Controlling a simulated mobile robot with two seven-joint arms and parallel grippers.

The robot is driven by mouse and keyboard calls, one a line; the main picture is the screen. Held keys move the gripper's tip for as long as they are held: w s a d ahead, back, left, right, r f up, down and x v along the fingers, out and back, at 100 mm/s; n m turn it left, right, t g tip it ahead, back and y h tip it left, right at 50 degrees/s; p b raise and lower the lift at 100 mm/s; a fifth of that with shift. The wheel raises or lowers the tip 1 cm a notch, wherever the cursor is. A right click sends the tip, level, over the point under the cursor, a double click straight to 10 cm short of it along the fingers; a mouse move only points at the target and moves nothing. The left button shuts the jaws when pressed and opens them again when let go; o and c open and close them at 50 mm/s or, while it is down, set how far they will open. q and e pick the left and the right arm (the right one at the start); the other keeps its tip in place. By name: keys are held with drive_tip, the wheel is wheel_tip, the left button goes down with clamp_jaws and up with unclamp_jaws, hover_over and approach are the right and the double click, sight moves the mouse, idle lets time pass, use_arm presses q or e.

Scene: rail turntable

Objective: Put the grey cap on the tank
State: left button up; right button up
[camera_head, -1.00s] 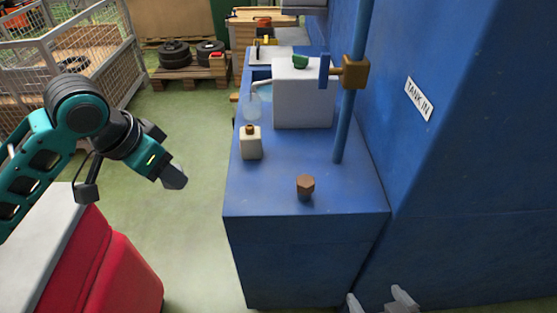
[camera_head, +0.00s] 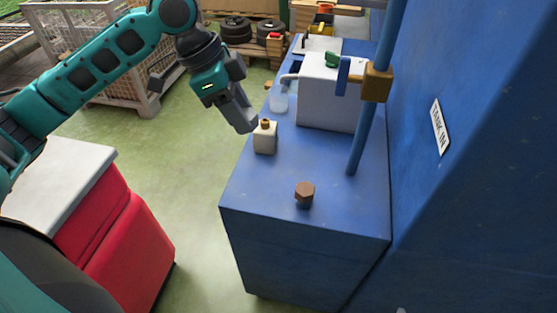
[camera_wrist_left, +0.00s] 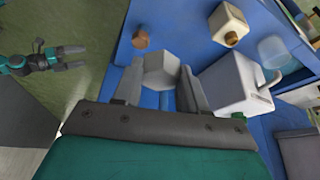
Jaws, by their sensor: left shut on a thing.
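My left gripper (camera_head: 243,122) is shut on the grey cap, a pale hexagonal piece (camera_wrist_left: 161,70) between its fingers in the left wrist view. In the head view the gripper hangs in the air above and left of a small cream bottle with a brown neck (camera_head: 265,140); the cap cannot be made out from the fingers there. A white box-shaped tank (camera_head: 328,105) with a green part on top (camera_head: 332,60) stands farther back on the blue bench. The cap is apart from it. My right gripper (camera_wrist_left: 80,57) shows small in the left wrist view, its fingers apart and empty.
A brown hexagonal cap (camera_head: 304,195) stands on the blue bench (camera_head: 270,200) near its front. A blue upright pipe (camera_head: 362,140) with a brass block (camera_head: 377,82) rises right of the white box. A blue wall (camera_head: 470,200) labelled TANK IN closes the right.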

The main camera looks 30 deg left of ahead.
sight(256, 191)
use_arm(q)
wheel_tip(256, 191, down, 20)
drive_tip(key=b, duration=0.3)
idle(0.3)
drive_tip(key=o, duration=1.2)
drive_tip(key=shift+f, duration=0.1)
drive_tip(key=shift+c, duration=0.2)
drive_tip(key=p+v, duration=0.1)
drive_tip(key=v, duration=1.1)
